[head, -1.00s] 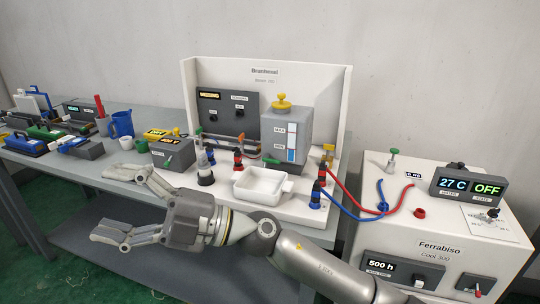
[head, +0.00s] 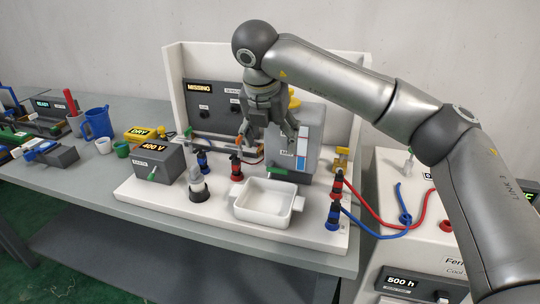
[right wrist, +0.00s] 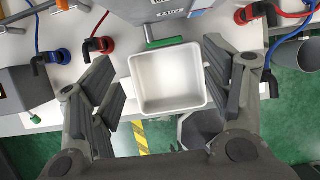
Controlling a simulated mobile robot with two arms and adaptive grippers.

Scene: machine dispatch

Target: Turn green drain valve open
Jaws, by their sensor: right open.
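The green drain valve handle (head: 278,171) sits at the foot of the grey tank (head: 308,150), just behind the white tray (head: 262,221). In the right wrist view the green handle (right wrist: 164,42) lies crosswise along the far edge of the tray (right wrist: 168,82). My right gripper (head: 268,136) is open and empty, pointing down in front of the tank, above the handle and tray. In the right wrist view its fingers (right wrist: 160,62) are spread either side of the tray, apart from the handle. My left gripper is out of view.
Red-and-black couplings (head: 236,167) stand left of the tray, and others (head: 337,185) with red and blue hoses stand right. A yellow valve (head: 341,158) is at the tank's right. A grey 400 V box (head: 159,164) stands left. The bench front edge is clear.

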